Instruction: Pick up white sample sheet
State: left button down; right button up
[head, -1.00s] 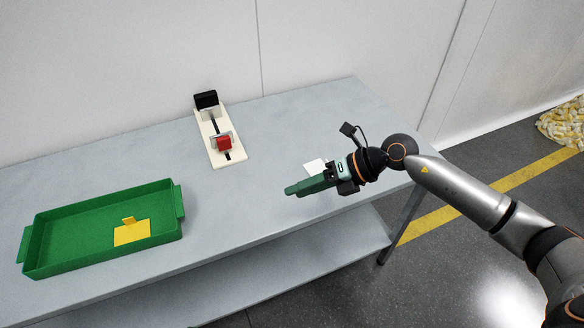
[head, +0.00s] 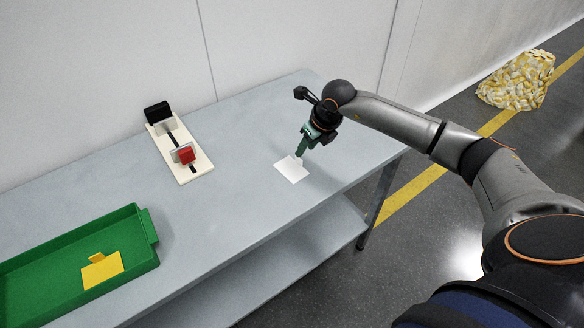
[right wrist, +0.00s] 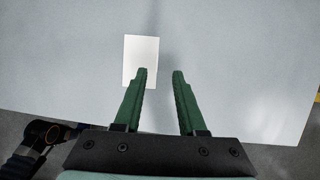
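The white sample sheet (head: 289,171) lies flat on the grey table, towards its right end. In the right wrist view the sheet (right wrist: 139,52) is ahead of the fingers, mostly to the left, with the left fingertip overlapping its lower right part. My right gripper (head: 301,152) points down at the sheet's far right edge in the head view. Its green fingers (right wrist: 160,71) are apart with nothing between them. I cannot tell how high the tips are above the table. My left gripper is not in view.
On the grey table (head: 235,205), a white fixture (head: 196,170) with a red block (head: 185,155) and a black block (head: 157,112) stands left of the sheet. A green tray (head: 143,225) holding a yellow sheet (head: 103,270) is at the lower left. A wall runs behind.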

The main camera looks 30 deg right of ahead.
aim_at(291, 166)
jog(key=x, duration=0.5)
jog(key=shift+a+f, duration=0.1)
jog(key=shift+a, duration=0.15)
grip_shut()
dwell(0.4)
